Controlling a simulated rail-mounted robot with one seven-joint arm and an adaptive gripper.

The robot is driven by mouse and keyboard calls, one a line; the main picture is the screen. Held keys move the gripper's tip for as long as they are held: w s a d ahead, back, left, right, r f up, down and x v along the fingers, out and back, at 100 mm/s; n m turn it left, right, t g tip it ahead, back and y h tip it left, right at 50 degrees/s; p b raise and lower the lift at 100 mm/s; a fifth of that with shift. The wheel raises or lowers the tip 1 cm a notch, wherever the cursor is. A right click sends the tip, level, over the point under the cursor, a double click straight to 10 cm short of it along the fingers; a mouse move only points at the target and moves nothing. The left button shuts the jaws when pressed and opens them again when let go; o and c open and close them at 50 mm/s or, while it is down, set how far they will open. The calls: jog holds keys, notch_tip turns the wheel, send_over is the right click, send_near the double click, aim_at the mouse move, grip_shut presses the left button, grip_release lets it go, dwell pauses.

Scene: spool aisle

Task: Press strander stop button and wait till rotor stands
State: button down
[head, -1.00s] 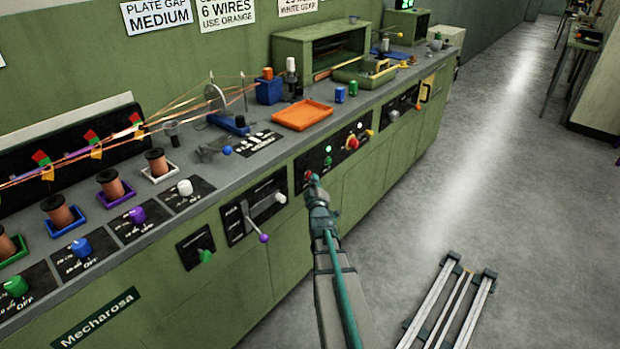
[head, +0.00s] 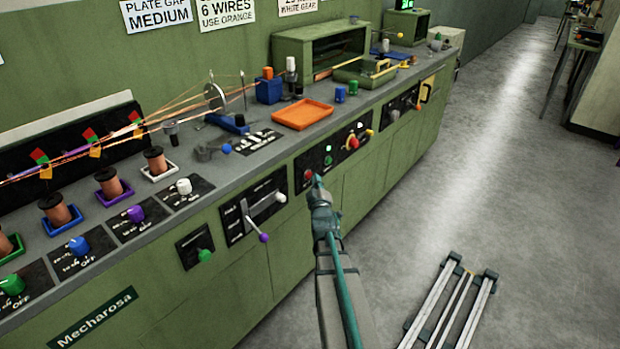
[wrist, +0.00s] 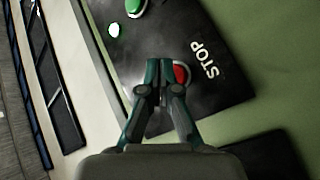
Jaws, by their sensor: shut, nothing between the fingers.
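The red stop button (head: 308,174) sits on a black panel (wrist: 215,60) on the green machine front. In the wrist view the red button (wrist: 181,75) shows beside the word STOP, partly hidden by a fingertip. My gripper (wrist: 162,72) is shut and empty, its tips over or just in front of the button's edge. I cannot tell whether they touch it. In the head view my gripper (head: 316,182) is right at the button. A round grey disc (head: 214,97) stands upright among the orange wires; I cannot tell whether it is the rotor or whether it turns.
A red knob on yellow (head: 352,143) is to the right. A purple-tipped lever (head: 263,237) sticks out at left.

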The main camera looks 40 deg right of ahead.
jog(key=s+d+b, duration=0.1)
jog(key=s, duration=0.5)
jog(key=shift+d, duration=0.25)
jog(key=shift+w, duration=0.1)
dwell(0.5)
